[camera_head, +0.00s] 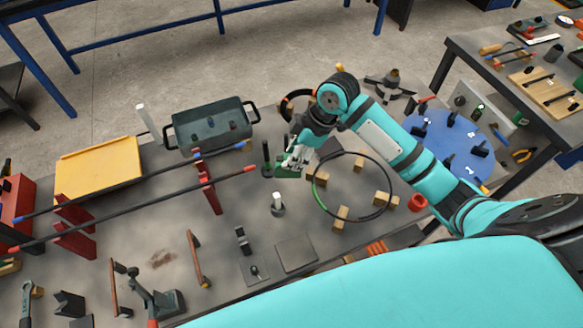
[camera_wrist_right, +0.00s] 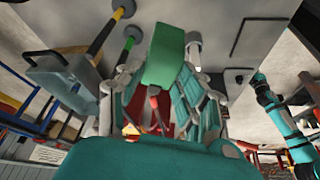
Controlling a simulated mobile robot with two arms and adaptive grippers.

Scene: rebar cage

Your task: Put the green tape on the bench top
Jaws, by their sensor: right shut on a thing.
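My right gripper (camera_head: 293,160) reaches down over the middle of the bench top (camera_head: 330,238). In the right wrist view its fingers (camera_wrist_right: 163,100) are closed around a green piece, which I take to be the green tape (camera_wrist_right: 163,58). The tape sticks out past the fingertips. In the head view, green shows at the fingertips, partly hidden by the gripper. I cannot tell whether the tape touches the bench. My left gripper is not in view.
Left of the gripper stand a dark upright post (camera_head: 267,152) and a grey tray (camera_head: 212,126). A black ring (camera_head: 321,200) with wooden blocks lies to the right. A white-topped post (camera_head: 278,203) stands nearer. A blue disc (camera_head: 452,143) lies further right.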

